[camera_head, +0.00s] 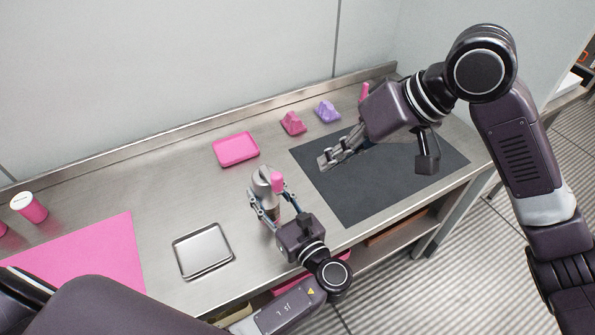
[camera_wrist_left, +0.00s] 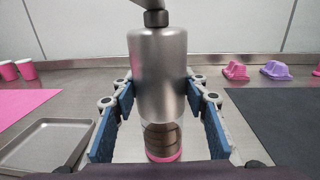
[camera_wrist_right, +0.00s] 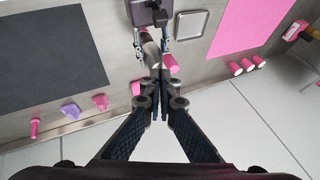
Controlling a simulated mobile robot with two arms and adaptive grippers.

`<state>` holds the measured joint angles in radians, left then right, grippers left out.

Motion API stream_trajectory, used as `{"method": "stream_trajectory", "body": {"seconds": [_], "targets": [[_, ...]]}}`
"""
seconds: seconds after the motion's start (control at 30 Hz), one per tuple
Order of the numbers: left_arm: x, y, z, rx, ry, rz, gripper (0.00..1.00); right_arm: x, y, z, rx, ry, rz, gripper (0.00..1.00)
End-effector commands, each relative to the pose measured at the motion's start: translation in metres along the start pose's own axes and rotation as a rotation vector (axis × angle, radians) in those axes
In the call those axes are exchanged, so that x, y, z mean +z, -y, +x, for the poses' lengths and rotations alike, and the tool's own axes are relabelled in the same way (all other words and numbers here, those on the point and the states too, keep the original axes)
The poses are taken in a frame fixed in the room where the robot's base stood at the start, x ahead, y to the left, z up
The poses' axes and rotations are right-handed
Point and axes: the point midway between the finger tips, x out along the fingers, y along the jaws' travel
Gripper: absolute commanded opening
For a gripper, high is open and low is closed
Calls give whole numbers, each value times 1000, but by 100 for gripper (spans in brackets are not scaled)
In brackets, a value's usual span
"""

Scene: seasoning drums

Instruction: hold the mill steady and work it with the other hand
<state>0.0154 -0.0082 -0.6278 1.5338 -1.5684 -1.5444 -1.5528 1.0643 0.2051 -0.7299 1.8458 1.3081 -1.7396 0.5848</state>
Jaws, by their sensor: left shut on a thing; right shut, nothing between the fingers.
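The mill (camera_head: 262,184) is a silver metal cylinder with a crank on top and a pink knob (camera_head: 278,182). In the left wrist view the mill (camera_wrist_left: 157,75) stands upright, with a clear lower part holding brown contents and a pink base. My left gripper (camera_head: 268,202) is shut around the mill's body, one finger on each side. My right gripper (camera_head: 325,162) is shut and empty above the dark mat, to the right of the mill and apart from it. In the right wrist view the mill (camera_wrist_right: 150,48) shows beyond the fingertips, partly hidden by them.
A dark mat (camera_head: 365,195) lies right of the mill. A pink tray (camera_head: 236,149) and pink (camera_head: 293,123) and purple (camera_head: 327,111) shaped pieces sit toward the wall. A metal tray (camera_head: 203,250), a pink mat (camera_head: 100,255) and pink containers (camera_head: 30,209) are to the left.

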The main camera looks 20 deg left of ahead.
Motion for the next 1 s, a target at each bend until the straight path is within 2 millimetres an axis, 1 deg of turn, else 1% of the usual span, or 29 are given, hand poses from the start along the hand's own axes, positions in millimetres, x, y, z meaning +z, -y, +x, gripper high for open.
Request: {"method": "stream_trajectory", "body": {"seconds": [0.03,0.1,0.23,0.37,0.67,0.77,0.87,1.0], "targets": [[-1,0,0,0,-1,1,4,-6,-12,-4,-6,4,-6,0],[-1,0,0,0,-1,1,4,-12,-23,-8,-21,7,-24,0],[-1,0,0,-1,-1,0,4,-18,-36,-14,-40,7,-48,0],[-1,0,0,-1,-1,0,4,-20,-40,-16,-49,6,-58,0],[-1,0,0,-1,-1,0,4,-20,-40,-14,-48,6,-58,0],[-1,0,0,-1,-1,0,4,-20,-40,-8,-49,8,-57,0],[-1,0,0,-1,-1,0,4,-20,-38,5,-51,9,-56,0],[-1,0,0,-1,-1,0,4,-19,-37,32,-51,10,-55,0]]}}
